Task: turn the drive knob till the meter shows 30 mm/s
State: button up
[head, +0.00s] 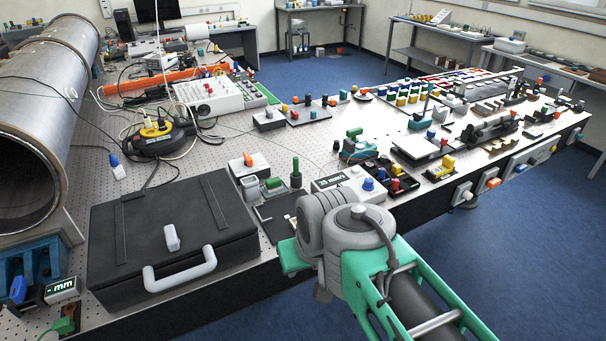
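A white box with a display (341,181) stands near the table's front edge, just beyond my arm. Its display reads something like "mm/s"; the digits are too small to read surely. A blue knob (368,184) sits at the box's right end; no label shows whether it is the drive knob. My grey and green arm reaches up from the bottom right and covers the table edge in front of the box. My gripper's fingers are not visible. A second small display (62,289) showing "mm" is at the lower left.
A black case (170,235) with a white handle lies left of my arm. Several coloured knobs and switches crowd the table to the right, including a black block with red and yellow knobs (398,183). A large pipe (40,110) lies at left. Blue floor (520,260) is clear.

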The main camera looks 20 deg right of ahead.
aim_at(249, 162)
jog(key=z, duration=0.2)
jog(key=i, duration=0.65)
jog(key=z, duration=0.05)
jog(key=k, duration=1.15)
jog(key=z, duration=0.2)
jog(key=i, duration=1.65)
jog(key=u, duration=0.7)
